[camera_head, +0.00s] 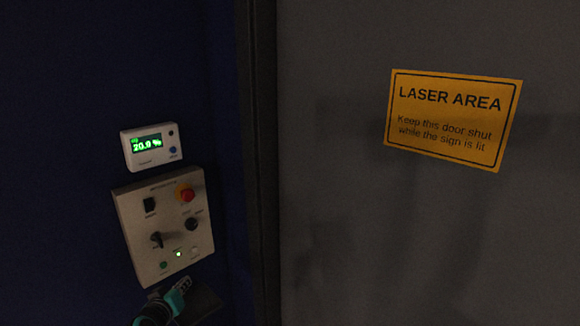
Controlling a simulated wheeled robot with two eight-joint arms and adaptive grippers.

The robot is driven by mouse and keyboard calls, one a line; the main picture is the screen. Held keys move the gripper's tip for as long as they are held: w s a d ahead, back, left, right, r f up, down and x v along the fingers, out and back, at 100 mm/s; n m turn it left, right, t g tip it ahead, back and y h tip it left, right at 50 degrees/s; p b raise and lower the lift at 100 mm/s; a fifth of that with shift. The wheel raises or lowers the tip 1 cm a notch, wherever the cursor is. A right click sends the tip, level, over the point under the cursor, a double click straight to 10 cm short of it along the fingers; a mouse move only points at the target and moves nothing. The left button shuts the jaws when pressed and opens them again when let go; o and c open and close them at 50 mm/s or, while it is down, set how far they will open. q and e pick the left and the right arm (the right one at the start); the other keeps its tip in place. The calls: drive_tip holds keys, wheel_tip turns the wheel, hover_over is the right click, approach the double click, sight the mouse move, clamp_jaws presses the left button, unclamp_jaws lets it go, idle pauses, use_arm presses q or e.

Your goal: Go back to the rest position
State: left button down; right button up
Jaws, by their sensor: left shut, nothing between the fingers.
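My left gripper (181,289) shows at the bottom of the head view, just below the light control panel (178,262). It is dark with teal parts, and its fingers are shut with nothing between them. I cannot tell whether it touches the panel's lower edge. The panel has a red knob (186,195), dark switches and a lit green lamp (178,254). My right gripper is not in view.
A white meter (151,147) reading about 20.9 % hangs above the panel on the dark blue wall (60,120). A dark vertical frame (262,160) separates it from a grey door (340,230) with an orange "LASER AREA" sign (453,118).

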use_arm(q)
drive_tip(key=s+d+r+m+g+h, duration=0.1)
drive_tip(key=s+d+m+g+h, duration=0.2)
drive_tip(key=s+d, duration=0.95)
drive_tip(key=s+d+f+m+g+y, duration=0.1)
drive_tip(key=s+d, duration=0.1)
drive_tip(key=s, duration=0.4)
drive_tip(key=s+d+f+m+g+y, duration=0.1)
drive_tip(key=s+d+g, duration=0.1)
drive_tip(key=s, duration=0.5)
drive_tip(key=shift+s+d+f+m+g, duration=0.2)
drive_tip(key=shift+f+m+g, duration=0.1)
drive_tip(key=shift+f+m, duration=0.1)
